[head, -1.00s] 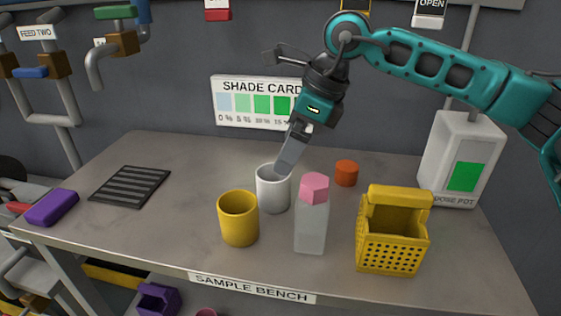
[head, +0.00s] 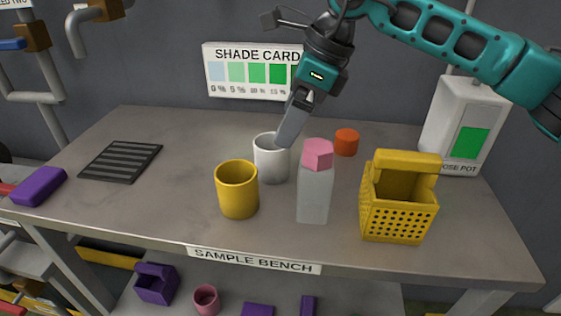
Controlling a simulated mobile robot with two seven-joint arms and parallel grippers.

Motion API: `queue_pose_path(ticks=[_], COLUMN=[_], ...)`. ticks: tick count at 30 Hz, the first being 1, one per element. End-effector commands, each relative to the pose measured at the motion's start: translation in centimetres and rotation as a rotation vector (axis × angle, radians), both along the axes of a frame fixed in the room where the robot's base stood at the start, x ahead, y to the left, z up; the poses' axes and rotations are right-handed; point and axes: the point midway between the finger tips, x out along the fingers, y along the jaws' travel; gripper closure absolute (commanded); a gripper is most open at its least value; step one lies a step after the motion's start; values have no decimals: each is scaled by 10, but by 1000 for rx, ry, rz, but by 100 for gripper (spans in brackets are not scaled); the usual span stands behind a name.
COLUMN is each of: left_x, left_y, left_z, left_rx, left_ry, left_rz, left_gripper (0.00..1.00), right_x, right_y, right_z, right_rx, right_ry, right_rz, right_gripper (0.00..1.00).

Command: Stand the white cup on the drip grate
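The white cup (head: 270,163) stands upright on the bench, behind and to the right of a yellow cup (head: 237,190). The drip grate (head: 121,160), a dark slatted plate, lies flat and empty at the left of the bench. My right gripper (head: 288,133) reaches down from the upper right, with its fingertip at the white cup's right rim. Only one broad grey finger shows clearly, so its opening and any grip on the cup cannot be told. My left gripper is not in view.
A grey bottle with a pink cap (head: 314,190) stands close right of the white cup. A yellow basket (head: 398,208), an orange-red piece (head: 346,142) and the dose pot (head: 464,125) are farther right. A purple block (head: 39,187) lies left. Bench space between grate and cups is clear.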

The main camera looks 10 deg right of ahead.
Motion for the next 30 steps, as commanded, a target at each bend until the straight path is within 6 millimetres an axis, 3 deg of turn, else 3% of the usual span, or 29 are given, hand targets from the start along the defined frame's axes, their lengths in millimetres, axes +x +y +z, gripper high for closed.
queue_pose_path(ticks=[1,6,13,21,30], left_x=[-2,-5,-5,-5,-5], left_y=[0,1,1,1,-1], left_z=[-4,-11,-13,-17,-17], left_rx=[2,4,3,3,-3], left_ry=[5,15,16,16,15], left_rz=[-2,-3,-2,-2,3], left_gripper=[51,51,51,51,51], right_x=[1,6,10,19,20], right_y=[4,14,20,34,37], right_z=[-12,-37,-53,-88,-93], right_rx=[0,0,0,0,0], right_ry=[4,3,2,3,1], right_rz=[2,0,-1,-1,-2], right_gripper=[1,1,1,1,1])
